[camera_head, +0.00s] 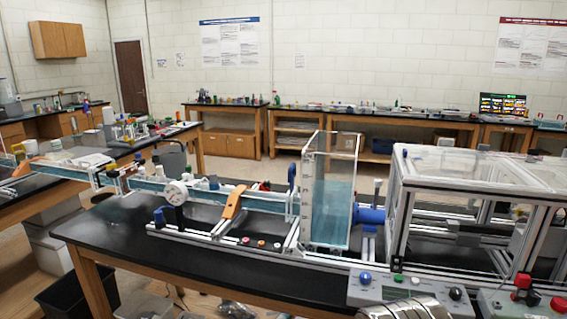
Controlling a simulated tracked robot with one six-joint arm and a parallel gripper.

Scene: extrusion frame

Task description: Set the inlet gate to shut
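A clear upright tank (331,205) partly filled with blue water stands on the black bench. A long clear water channel (245,199) runs left from it. A blue handle (291,176) stands at the tank's left side, where the channel meets it. A blue pipe fitting (371,214) with an upright stem is on the tank's right side. An orange lever (234,203) leans across the channel's front rail. I cannot tell which of these parts is the inlet gate, nor its setting.
The black bench (110,237) has bare surface at its front left. A round gauge (176,192) stands on the rig's left. A clear framed enclosure (470,190) fills the right. Control boxes with knobs (415,290) sit at front right. Bins stand on the floor at lower left.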

